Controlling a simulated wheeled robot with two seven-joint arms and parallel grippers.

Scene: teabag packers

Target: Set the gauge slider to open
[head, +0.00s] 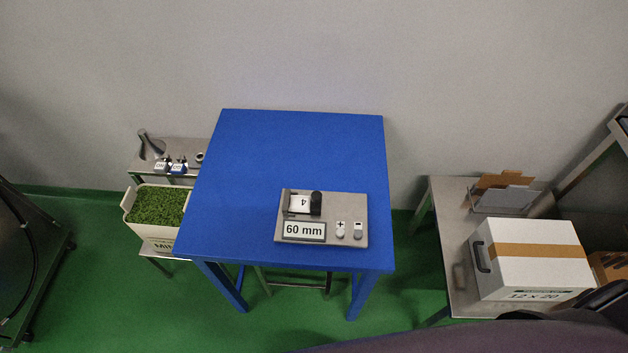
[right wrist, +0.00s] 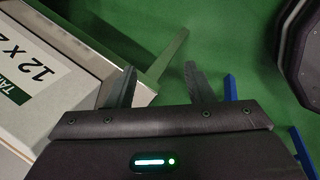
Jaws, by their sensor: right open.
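The gauge (head: 372,228) is a flat grey box lying near the front edge of the blue table in the head view. Its display (head: 304,231) reads "60 mm". A black slider knob (head: 316,203) sits at the right of a white plate (head: 299,204) marked "4", in the upper left part of the gauge. My right gripper (right wrist: 160,70) is open and empty in the right wrist view, above the floor beside a white carton, away from the gauge. My left gripper is not in view.
The blue table (head: 265,150) is otherwise clear. A side table (head: 455,240) on the right bears the white carton (head: 530,245) with a tan band. On the left are a planter-like bin of green leaves (head: 158,206) and a small shelf (head: 190,150) with tins.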

